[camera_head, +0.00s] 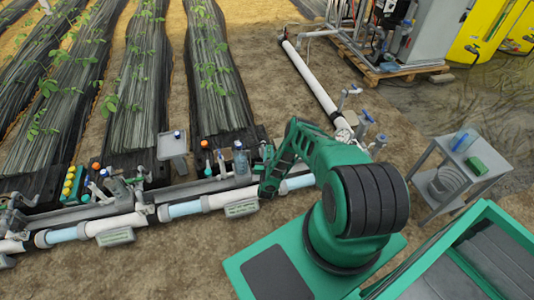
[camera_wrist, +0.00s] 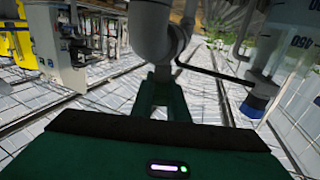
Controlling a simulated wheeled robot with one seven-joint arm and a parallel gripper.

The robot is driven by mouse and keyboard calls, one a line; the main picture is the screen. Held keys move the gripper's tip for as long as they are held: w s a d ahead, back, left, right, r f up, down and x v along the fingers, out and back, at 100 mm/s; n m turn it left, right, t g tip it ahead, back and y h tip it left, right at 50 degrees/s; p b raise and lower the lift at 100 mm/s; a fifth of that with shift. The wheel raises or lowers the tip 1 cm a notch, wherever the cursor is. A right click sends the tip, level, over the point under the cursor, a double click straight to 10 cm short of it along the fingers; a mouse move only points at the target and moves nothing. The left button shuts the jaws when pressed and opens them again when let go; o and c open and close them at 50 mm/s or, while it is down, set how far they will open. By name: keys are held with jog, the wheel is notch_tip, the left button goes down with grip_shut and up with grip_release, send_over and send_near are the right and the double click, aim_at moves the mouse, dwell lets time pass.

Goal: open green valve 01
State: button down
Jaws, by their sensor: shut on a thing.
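My gripper (camera_head: 268,178) reaches down to the pipe row, just right of the clear bottle, in the head view. In the wrist view its two green fingers (camera_wrist: 163,92) are close together at a grey pipe fitting (camera_wrist: 158,35). They are shut on what seems to be the handle of green valve 01. The handle itself is hidden by the fingers and the dark gripper body, so its angle cannot be told.
A clear bottle (camera_head: 241,160) stands left of my gripper; a marked clear container with a blue cap (camera_wrist: 254,104) is close on the right in the wrist view. Orange-topped fittings (camera_head: 205,144) and blue valves (camera_head: 368,116) are nearby. A grey cart (camera_head: 463,180) stands right.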

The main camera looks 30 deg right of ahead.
jog(key=shift+a+f+n+t+y, duration=0.1)
jog(key=shift+n+t+y, duration=0.6)
jog(key=shift+n+y, duration=0.5)
jog(key=shift+a+f+n+t+y, duration=0.1)
jog(key=shift+n+t+y, duration=0.65)
jog(key=shift+y, duration=0.85)
jog(key=c, duration=1.7)
grip_release()
jog(key=shift+d+r, duration=0.1)
jog(key=v, duration=1.1)
jog(key=shift+w, duration=0.1)
